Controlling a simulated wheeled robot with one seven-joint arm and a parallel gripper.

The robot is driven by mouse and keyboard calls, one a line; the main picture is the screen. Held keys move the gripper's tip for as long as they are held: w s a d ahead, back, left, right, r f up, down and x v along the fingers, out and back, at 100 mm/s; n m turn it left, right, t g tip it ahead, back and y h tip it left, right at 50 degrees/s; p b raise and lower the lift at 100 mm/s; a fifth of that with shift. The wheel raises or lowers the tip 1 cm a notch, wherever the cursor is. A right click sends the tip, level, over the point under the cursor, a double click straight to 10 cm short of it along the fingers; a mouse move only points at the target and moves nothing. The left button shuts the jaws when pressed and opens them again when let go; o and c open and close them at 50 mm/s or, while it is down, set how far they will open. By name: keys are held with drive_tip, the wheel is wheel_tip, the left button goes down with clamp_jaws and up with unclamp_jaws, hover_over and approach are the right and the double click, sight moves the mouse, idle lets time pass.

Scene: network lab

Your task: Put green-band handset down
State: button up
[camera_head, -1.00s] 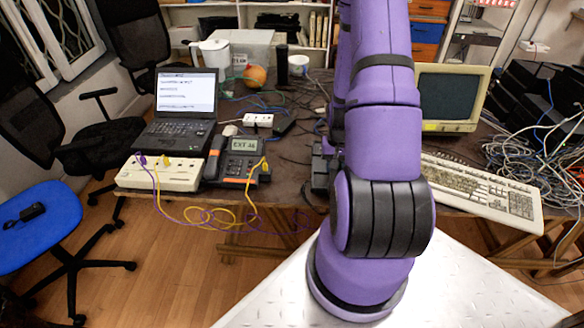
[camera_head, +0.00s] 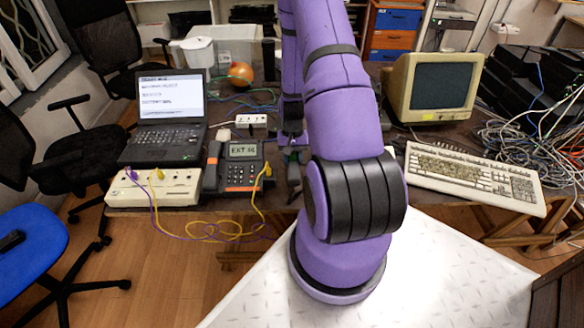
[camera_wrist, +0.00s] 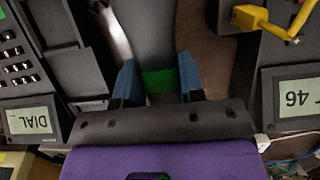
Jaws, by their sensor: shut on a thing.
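In the wrist view my gripper (camera_wrist: 157,64) has its blue fingers on both sides of a dark grey handset with a green band (camera_wrist: 158,80) and is shut on it. The handset points away between two phones. On the left is a dark phone (camera_wrist: 43,95) whose display reads DIAL, with its cradle on the side facing the handset. On the right is a phone (camera_wrist: 272,80) whose display ends in 46. In the head view that phone (camera_head: 243,167) reads EXT 46 and has an orange-marked handset. My gripper (camera_head: 291,146) is just right of it, partly hidden by my arm.
A beige box (camera_head: 160,187) with purple and yellow cables stands left of the EXT phone, below a laptop (camera_head: 166,115). A beige keyboard (camera_head: 470,175) and monitor (camera_head: 437,87) are on the right. Cables tangle at the far right. A yellow plug (camera_wrist: 262,20) sits by the right phone.

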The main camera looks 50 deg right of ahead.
drive_tip(key=shift+w+d+x, duration=0.15)
drive_tip(key=shift+x, duration=0.95)
drive_tip(key=shift+w+d+x, duration=0.15)
drive_tip(key=shift+d+x, duration=0.05)
drive_tip(key=shift+x, duration=0.85)
drive_tip(key=shift+f, duration=0.25)
drive_tip(key=o, duration=1)
